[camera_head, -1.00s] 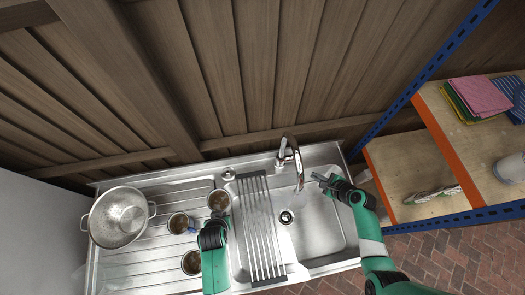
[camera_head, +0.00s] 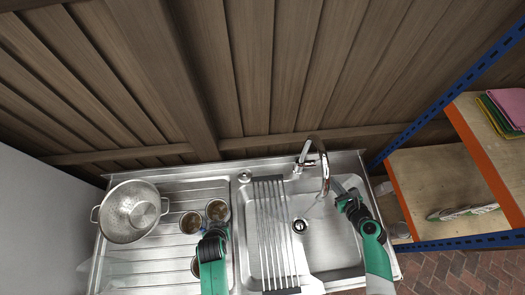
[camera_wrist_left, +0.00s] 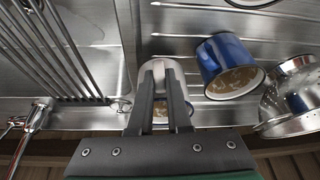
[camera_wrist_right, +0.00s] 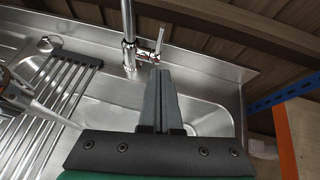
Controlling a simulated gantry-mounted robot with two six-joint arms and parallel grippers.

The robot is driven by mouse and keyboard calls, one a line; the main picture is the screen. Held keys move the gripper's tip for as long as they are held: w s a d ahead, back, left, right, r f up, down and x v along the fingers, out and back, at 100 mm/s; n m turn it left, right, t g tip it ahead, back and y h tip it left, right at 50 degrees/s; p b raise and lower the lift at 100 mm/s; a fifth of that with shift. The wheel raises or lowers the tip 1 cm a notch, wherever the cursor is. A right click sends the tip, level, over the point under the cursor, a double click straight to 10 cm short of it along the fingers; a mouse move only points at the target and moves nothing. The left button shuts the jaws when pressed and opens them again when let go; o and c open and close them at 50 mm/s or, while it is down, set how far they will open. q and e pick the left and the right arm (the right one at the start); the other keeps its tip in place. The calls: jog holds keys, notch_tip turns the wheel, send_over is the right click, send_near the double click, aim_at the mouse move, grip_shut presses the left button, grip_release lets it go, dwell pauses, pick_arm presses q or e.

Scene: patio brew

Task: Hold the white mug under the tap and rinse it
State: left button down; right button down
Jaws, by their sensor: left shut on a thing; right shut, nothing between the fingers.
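My left gripper (camera_wrist_left: 160,75) is shut on the white mug, whose pale wall (camera_wrist_left: 174,66) shows at the fingers in the left wrist view. In the head view, the mug (camera_head: 217,209) stands on the ribbed drainer with something brown inside. The chrome tap (camera_head: 318,150) arches over the sink basin (camera_head: 330,255). A pale streak (camera_wrist_right: 48,112), apparently running water, falls from its spout in the right wrist view. My right gripper (camera_wrist_right: 160,75) is shut and empty; its fingertips appear near the tap lever (camera_wrist_right: 160,42), but contact cannot be told.
A blue mug (camera_wrist_left: 222,55) stands beside the white one. Another mug (camera_head: 195,267) is mostly hidden by my left arm. A colander (camera_head: 130,211) sits at the left. Shelves (camera_head: 440,180) stand at the right.

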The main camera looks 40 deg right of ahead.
aim_at(316, 162)
pick_arm(q)
jog(key=shift+f+b, duration=0.3)
jog(key=shift+f, duration=0.1)
jog(key=shift+r+p, duration=0.6)
pick_arm(e)
jog(key=w+d, duration=0.2)
jog(key=w, duration=0.4)
jog(key=shift+w+f, duration=0.25)
jog(key=shift+f, duration=0.15)
jog(key=shift+d, duration=0.1)
